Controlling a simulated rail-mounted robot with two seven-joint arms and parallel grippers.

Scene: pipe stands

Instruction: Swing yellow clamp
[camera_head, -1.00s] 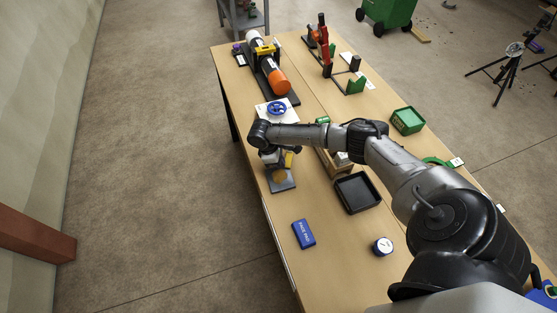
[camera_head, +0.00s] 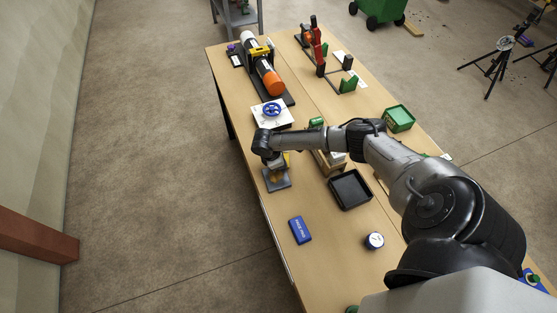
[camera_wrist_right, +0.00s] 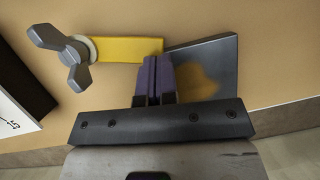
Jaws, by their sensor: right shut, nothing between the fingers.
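A flat yellow clamp bar (camera_wrist_right: 128,49) with a grey wing knob (camera_wrist_right: 68,56) at its left end lies in the right wrist view. Its right end reaches the edge of a dark grey plate (camera_wrist_right: 210,75), which shows a yellowish reflection. My right gripper (camera_wrist_right: 155,60) is shut and empty, its purple fingertips at the lower right end of the yellow bar. I cannot tell whether they touch it. In the head view the plate (camera_head: 277,181) sits near the table's left edge, and my arm hides most of the clamp. My left gripper is not in view.
A white board with a blue handwheel (camera_head: 271,109) lies just beyond my wrist. Further back, an orange-ended pipe (camera_head: 272,82) rests on a stand. A black tray (camera_head: 350,190), a blue box (camera_head: 300,230) and a round gauge (camera_head: 374,240) are nearer.

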